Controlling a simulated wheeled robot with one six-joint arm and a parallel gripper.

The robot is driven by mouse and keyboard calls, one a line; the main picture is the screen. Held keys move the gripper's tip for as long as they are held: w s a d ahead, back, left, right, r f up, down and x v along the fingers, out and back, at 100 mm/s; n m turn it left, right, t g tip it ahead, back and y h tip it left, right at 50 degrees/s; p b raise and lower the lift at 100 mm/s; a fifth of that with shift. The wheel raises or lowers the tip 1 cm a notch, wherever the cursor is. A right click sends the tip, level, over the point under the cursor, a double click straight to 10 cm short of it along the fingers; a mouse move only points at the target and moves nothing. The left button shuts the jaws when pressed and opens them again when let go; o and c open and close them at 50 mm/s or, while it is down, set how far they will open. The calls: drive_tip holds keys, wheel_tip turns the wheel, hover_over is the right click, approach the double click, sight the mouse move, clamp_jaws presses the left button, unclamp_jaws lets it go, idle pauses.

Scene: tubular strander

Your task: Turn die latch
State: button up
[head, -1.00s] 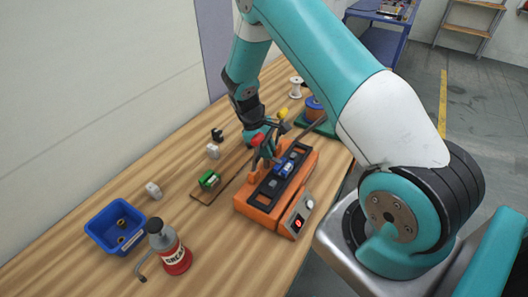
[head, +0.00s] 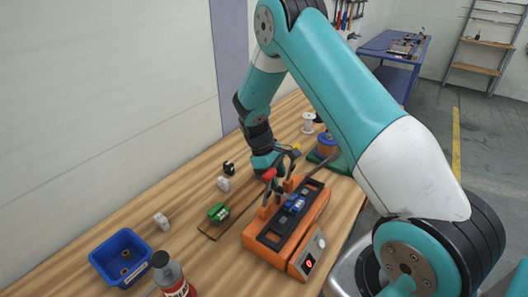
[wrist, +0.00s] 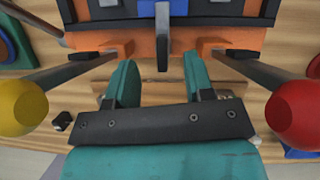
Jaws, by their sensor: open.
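The orange machine (head: 262,245) with a black top plate stands on the wooden bench. A blue block (head: 294,204) sits on its top, and also shows at the top edge of the wrist view (wrist: 178,7). In the wrist view a narrow grey tab (wrist: 162,38) hangs from between the blue parts; it may be the die latch, but I cannot be sure. My gripper (wrist: 160,66) is open and empty, its teal fingers either side of the tab's line and short of it. In the head view my gripper (head: 277,178) is at the machine's back-left side, its fingertips partly hidden.
Rods with a red knob (wrist: 295,110) and a yellow knob (wrist: 22,106) flank my gripper closely. A green part (head: 218,212), blue bin (head: 121,258) and grease can (head: 172,278) stand to the left. A spool (head: 327,146) is behind.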

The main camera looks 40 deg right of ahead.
drive_tip(key=b+v, duration=0.2)
drive_tip(key=v, duration=1.2)
drive_tip(key=shift+r+b, duration=0.3)
drive_tip(key=shift+w+f, duration=0.1)
drive_tip(key=shift+w, duration=0.05)
drive_tip(key=shift+c, duration=0.9)
drive_tip(key=shift+m+y, duration=0.3)
drive_tip(key=shift+m, duration=0.5)
drive_tip(key=x, duration=1.1)
drive_tip(key=w+p+x, duration=0.1)
drive_tip(key=x, duration=0.5)
drive_tip(key=shift+w+f, duration=0.1)
drive_tip(key=shift+f, duration=0.05)
drive_tip(key=shift+c, duration=0.2)
drive_tip(key=shift+d, duration=0.1)
clamp_jaws()
